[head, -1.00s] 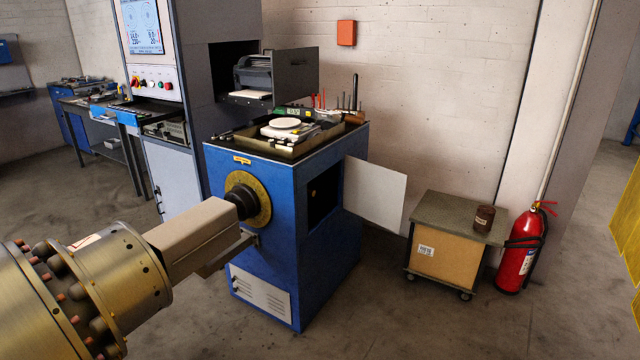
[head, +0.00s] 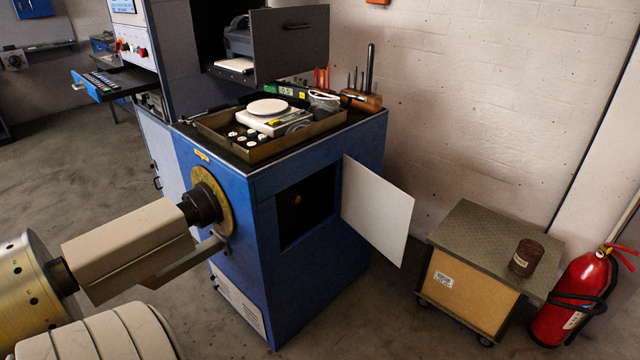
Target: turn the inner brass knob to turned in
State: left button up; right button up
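The inner brass knob (head: 297,199) is a small brownish-gold spot deep inside the dark opening in the side of the blue cabinet (head: 312,262). It is too small and shaded to tell how it is turned. The white door (head: 377,210) of this opening stands swung open to the right. Neither of my grippers shows in the head view, so I cannot see whether they are open or shut.
The brass-coloured rotor (head: 28,285) and beige shaft cover (head: 130,245) lie left of the cabinet. A tray (head: 232,151) rests on its top. A wheeled cart (head: 466,283) and red extinguisher (head: 577,295) stand right. Floor before the opening looks clear.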

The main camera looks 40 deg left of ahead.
aim_at(296, 199)
jog(key=i+u, duration=0.1)
jog(key=i, duration=0.7)
jog(key=i+l+u, duration=0.1)
jog(key=i, duration=0.7)
jog(key=i+u, duration=0.35)
jog(key=i+l+u, duration=0.1)
jog(key=u, duration=0.3)
jog(key=i+l+u, duration=0.35)
jog(key=i+j, duration=0.05)
jog(key=j, duration=0.05)
